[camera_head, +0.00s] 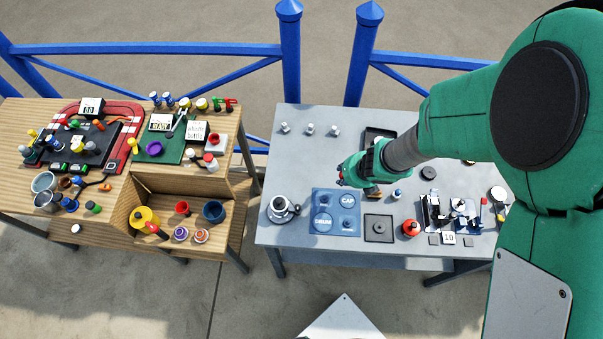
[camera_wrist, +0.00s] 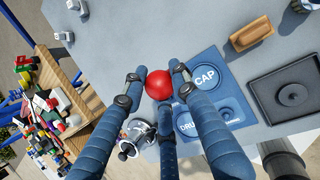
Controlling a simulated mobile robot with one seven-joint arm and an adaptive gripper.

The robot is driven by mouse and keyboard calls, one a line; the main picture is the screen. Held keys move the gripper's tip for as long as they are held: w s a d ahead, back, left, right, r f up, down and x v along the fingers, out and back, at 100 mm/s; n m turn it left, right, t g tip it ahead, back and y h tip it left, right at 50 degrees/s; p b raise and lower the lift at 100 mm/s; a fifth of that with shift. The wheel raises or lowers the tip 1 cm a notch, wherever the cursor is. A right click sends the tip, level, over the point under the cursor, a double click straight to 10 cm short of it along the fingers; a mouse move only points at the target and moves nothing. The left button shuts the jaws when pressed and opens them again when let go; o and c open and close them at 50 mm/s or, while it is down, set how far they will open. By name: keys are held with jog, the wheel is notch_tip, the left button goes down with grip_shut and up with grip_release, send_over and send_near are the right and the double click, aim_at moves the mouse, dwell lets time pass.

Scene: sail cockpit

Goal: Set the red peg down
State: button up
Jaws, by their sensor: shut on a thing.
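My gripper (camera_wrist: 158,82) is shut on the red peg (camera_wrist: 159,86). In the wrist view only the peg's round red top shows between the fingers; its lower part is hidden. In the head view the gripper (camera_head: 345,174) is over the grey table (camera_head: 288,157), behind the blue board (camera_head: 318,205), with a bit of red at its fingertips. The blue board, marked CAP and DRUM, also shows in the wrist view (camera_wrist: 222,106), just right of the peg. I cannot tell the peg's height above the table.
A dark square tray (camera_head: 379,229), a red-orange round item (camera_head: 411,228) and a silver winch-like part (camera_head: 282,209) stand near the front. A wooden-topped block (camera_wrist: 250,33) lies beyond the board. Small white pegs (camera_head: 309,129) stand at the back left; grey table around them is clear.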

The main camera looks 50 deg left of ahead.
jog(key=s+n+g, duration=0.1)
jog(key=s+n, duration=0.1)
jog(key=s, duration=0.2)
jog(key=s+n, duration=0.2)
jog(key=s, duration=0.3)
jog(key=s+f+n+g+p, duration=0.1)
jog(key=s, duration=0.4)
jog(key=shift+s+n+g, duration=0.15)
jog(key=shift+n+g, duration=0.15)
jog(key=shift+n, duration=0.1)
jog(key=w+a+p, duration=0.1)
jog(key=w+a, duration=0.1)
jog(key=a, duration=0.2)
jog(key=w+a+f+p, duration=0.1)
jog(key=w+a, duration=0.2)
jog(key=a, duration=0.2)
jog(key=w+a+p, duration=0.1)
jog(key=w+a, duration=0.1)
jog(key=a, duration=0.3)
jog(key=shift+w+f, duration=0.3)
jog(key=shift+f, duration=0.1)
jog(key=shift+f, duration=1.65)
jog(key=shift+f+b, duration=0.1)
jog(key=shift+b, duration=0.2)
